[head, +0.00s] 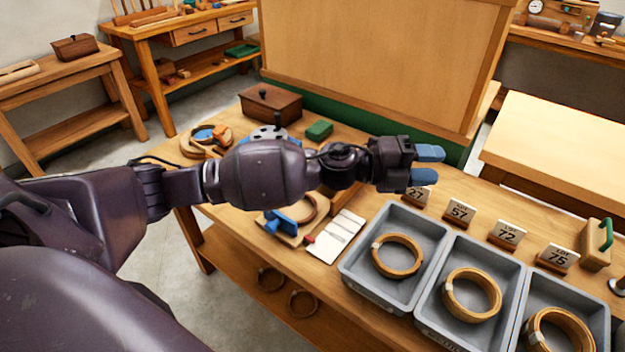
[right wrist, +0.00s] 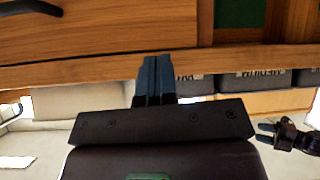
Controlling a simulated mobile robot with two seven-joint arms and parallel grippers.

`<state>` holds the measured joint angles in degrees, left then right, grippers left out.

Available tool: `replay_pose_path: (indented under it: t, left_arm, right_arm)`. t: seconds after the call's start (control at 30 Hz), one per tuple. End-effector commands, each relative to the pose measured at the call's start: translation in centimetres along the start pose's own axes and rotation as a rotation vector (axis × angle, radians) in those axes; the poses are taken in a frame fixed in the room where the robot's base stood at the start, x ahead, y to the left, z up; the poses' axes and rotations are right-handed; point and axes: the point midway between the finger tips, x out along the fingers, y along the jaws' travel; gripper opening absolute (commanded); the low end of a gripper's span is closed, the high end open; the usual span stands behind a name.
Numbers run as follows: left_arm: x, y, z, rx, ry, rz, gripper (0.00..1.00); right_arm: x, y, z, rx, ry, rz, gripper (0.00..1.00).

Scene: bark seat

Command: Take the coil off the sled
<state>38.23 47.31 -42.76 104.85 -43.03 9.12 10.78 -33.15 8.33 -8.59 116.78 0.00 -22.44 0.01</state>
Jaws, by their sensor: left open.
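A wooden board with a blue clamp-like part (head: 284,222), which looks like the sled, lies on the bench below my left forearm. A tan coil (head: 317,211) rests on it, with its upper part hidden behind my arm. My left gripper (head: 427,165) is open and empty, with blue fingertips apart, above the bench to the right of the sled. It seems to show at the right edge of the right wrist view too. My right gripper (right wrist: 153,80) is shut with nothing visible between its blue fingers, close to a wooden edge. It is not in the head view.
Several grey trays (head: 378,296) at the front right hold coils (head: 398,256). Number signs (head: 459,211) stand behind them. A white card (head: 336,232) lies right of the sled. A brown box (head: 270,103) and a tall wooden panel (head: 385,60) stand at the back.

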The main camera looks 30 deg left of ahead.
Motion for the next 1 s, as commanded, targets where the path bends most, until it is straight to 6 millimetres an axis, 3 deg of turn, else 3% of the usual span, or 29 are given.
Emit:
replay_pose_path:
  t: [0.13, 0.23, 0.43, 0.6, 0.8, 1.0]
  left_arm:
    - [-1.0, 0.8, 1.4, 0.283, 0.199, 0.253, 0.43]
    - [-3.6, 3.2, 3.4, 0.414, 0.301, 0.490, 0.43]
    - [-12.6, 9.4, 8.1, 0.501, 0.401, 1.035, 0.43]
    - [-18.7, 12.3, 10.2, 0.463, 0.399, 1.385, 0.43]
    - [-21.5, 12.6, 10.7, 0.396, 0.361, 1.568, 0.43]
    - [-21.8, 12.6, 10.7, 0.367, 0.344, 1.589, 0.43]
  right_arm:
    - [0.0, 0.1, 0.1, -0.005, -0.001, 0.000, 0.00]
    - [0.0, 0.2, 0.1, -0.007, -0.001, -0.001, 0.00]
    - [0.0, 0.2, 0.1, -0.007, -0.001, -0.001, 0.00]
    - [0.0, 0.1, 0.1, -0.005, -0.001, -0.001, 0.00]
    - [0.0, -0.1, 0.0, 0.003, 0.000, 0.000, 0.00]
    - [0.0, -0.2, -0.1, 0.007, 0.001, 0.000, 0.00]
